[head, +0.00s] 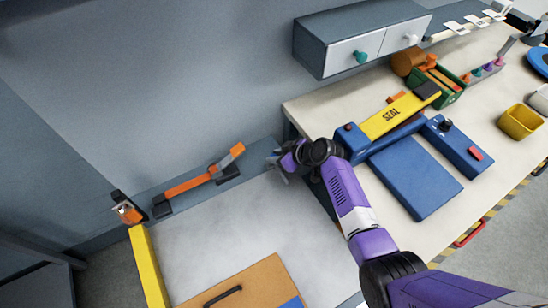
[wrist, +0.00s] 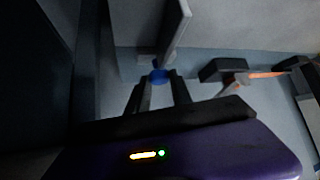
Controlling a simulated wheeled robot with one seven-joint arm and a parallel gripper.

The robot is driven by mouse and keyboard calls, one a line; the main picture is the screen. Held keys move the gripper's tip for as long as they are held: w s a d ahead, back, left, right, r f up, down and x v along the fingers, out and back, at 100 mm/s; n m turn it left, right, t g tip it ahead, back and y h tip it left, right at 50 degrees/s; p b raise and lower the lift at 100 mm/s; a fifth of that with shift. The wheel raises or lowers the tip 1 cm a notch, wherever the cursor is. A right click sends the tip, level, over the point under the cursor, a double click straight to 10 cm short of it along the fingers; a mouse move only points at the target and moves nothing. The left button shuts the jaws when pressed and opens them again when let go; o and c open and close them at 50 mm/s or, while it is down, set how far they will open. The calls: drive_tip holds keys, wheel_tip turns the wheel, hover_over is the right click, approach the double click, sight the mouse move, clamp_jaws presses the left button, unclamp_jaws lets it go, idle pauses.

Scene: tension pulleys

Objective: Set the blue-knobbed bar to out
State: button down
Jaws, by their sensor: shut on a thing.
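The blue knob (wrist: 159,76) shows in the wrist view, between the two fingertips of my gripper (wrist: 160,88). My gripper is shut on it. A grey bar (wrist: 177,32) rises from just beside the knob toward the top of the wrist view. In the head view my gripper (head: 283,162) is at the back edge of the pale bench, near the wall. The knob cannot be made out there, hidden by my gripper and wrist. The bar's exact setting is hard to tell in the dark wrist view.
An orange lever (head: 188,185) on dark mounts lies left of my gripper along the back ledge. A yellow rail (head: 149,268) edges the bench's left side. Right of my arm is a blue sealer (head: 415,178) with a yellow SEAL arm (head: 395,115). A grey drawer cabinet (head: 350,38) hangs above.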

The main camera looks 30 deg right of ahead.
drive_tip(key=c, duration=1.2)
unclamp_jaws()
